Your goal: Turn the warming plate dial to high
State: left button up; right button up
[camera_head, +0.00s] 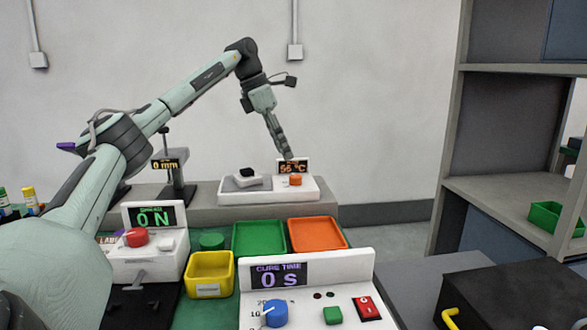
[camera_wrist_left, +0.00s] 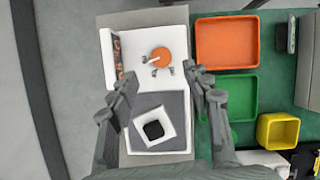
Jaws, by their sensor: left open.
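The warming plate (camera_head: 270,191) is a white unit on a grey shelf at the back. Its display (camera_head: 293,166) reads about 56 °C in orange. Its orange dial (camera_head: 295,180) shows from above in the left wrist view (camera_wrist_left: 161,57), with a white pointer toward small labels at its lower left; the labels are too small to read. A white holder with a black block (camera_wrist_left: 153,129) sits on its grey pad (camera_wrist_left: 170,100). My left gripper (camera_head: 288,157) is open and empty above the unit; in the wrist view its fingertips (camera_wrist_left: 160,82) lie either side, below the dial, apart from it. My right gripper is not seen.
Green (camera_head: 259,253) and orange (camera_head: 345,234) trays lie in front of the unit, with a yellow bin (camera_head: 210,291) nearer. A cure timer (camera_head: 359,265) and a white unit reading 0 N (camera_head: 180,262) stand in front. A gauge stand (camera_head: 180,193) is left of the plate; shelving (camera_head: 450,140) is at right.

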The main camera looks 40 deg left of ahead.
aim_at(296, 176)
pick_arm(q)
jog(key=x, duration=0.7)
jog(key=shift+s+d+f+b, duration=0.1)
jog(key=shift+d+f+b, duration=0.05)
jog(key=shift+f+b, duration=0.15)
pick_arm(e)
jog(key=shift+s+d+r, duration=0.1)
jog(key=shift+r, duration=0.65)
pick_arm(q)
jog(key=shift+r, duration=0.1)
grip_shut()
jog(key=m+p, duration=0.1)
jog(key=p, duration=0.2)
jog(key=shift+r+g, duration=0.2)
jog(key=shift+g, duration=0.1)
jog(key=shift+f+m+h+p, duration=0.2)
jog(key=shift+m+h+p, duration=0.3)
jog(key=shift+m+p, duration=0.4)
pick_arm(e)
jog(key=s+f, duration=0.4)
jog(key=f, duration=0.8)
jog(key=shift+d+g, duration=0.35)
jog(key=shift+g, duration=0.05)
